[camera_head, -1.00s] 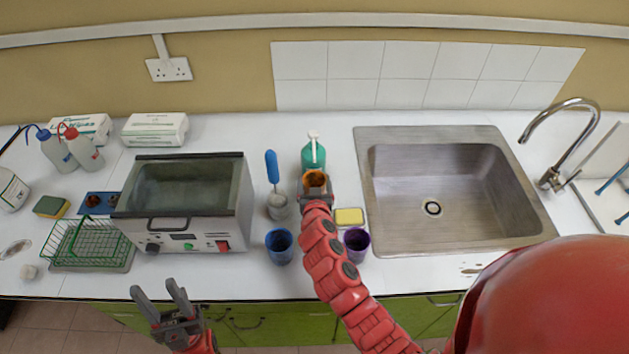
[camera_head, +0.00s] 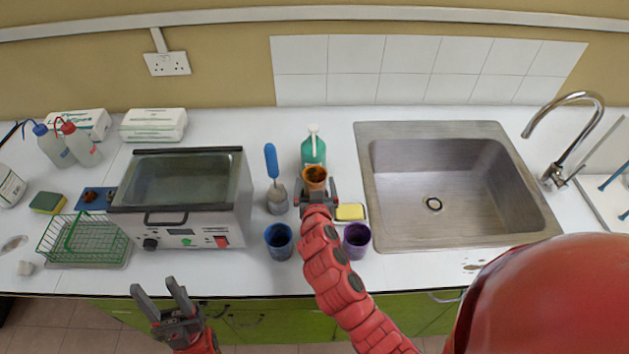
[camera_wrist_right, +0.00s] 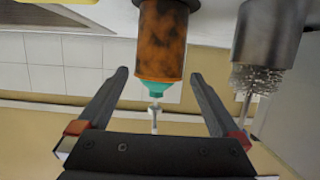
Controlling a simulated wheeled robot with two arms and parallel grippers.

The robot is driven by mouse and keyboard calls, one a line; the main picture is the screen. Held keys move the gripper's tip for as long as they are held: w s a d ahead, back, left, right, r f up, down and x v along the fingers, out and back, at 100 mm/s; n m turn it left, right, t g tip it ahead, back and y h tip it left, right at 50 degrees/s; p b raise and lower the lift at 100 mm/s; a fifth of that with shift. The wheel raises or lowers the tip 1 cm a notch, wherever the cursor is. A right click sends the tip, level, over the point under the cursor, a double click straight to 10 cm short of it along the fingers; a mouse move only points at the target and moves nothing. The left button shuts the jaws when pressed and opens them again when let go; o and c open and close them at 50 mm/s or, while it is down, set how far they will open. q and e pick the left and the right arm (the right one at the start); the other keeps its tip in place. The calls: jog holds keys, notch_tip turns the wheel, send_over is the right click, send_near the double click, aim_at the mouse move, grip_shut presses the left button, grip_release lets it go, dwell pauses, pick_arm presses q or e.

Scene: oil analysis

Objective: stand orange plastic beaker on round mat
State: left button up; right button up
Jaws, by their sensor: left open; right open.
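The orange beaker (camera_head: 315,174) stands upright near the back of the counter, just in front of a green bottle (camera_head: 313,150). In the right wrist view the beaker (camera_wrist_right: 162,40) appears between and beyond the fingertips, with a gap on each side. My right gripper (camera_head: 315,187) is open at the near side of the beaker, one finger to either side. It also shows open in the right wrist view (camera_wrist_right: 160,76). My left gripper (camera_head: 162,299) is open and empty in front of the counter's front edge. I cannot make out the round mat; the beaker's base is hidden.
A brush in a grey holder (camera_head: 277,198) stands left of the beaker. A blue beaker (camera_head: 279,242), a purple beaker (camera_head: 356,241) and a yellow sponge (camera_head: 349,212) are near my right arm. The water bath (camera_head: 182,205) is left, the sink (camera_head: 440,190) right.

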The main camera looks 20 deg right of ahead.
jog(key=b+v, duration=0.3)
jog(key=v, duration=0.5)
jog(key=shift+s, duration=0.2)
